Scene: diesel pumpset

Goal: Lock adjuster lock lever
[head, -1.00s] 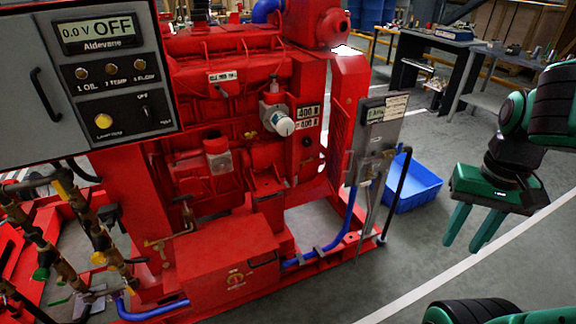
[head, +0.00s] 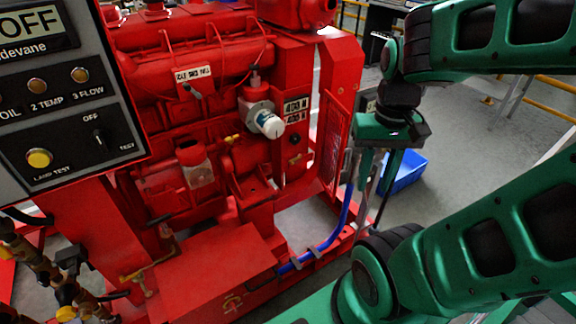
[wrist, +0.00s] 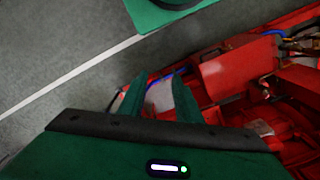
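I cannot tell for certain which part is the adjuster lock lever. A grey control stand (head: 367,101) with a sign plate stands at the right end of the red engine in the head view, mostly hidden behind my gripper. A dark slanted bar (head: 380,212) shows low beside it. My gripper (head: 377,184) hangs in front of the stand, fingers pointing down and apart, with nothing seen between them. In the wrist view my gripper (wrist: 160,85) also shows spread fingers, with the red machine base beyond. Contact with the stand cannot be told.
The red engine (head: 190,75) and its base fill the left and middle. A grey control panel (head: 60,110) stands at near left. A blue bin (head: 410,170) lies on the floor behind my gripper. A blue hose (head: 325,240) runs along the base. Floor at right is open.

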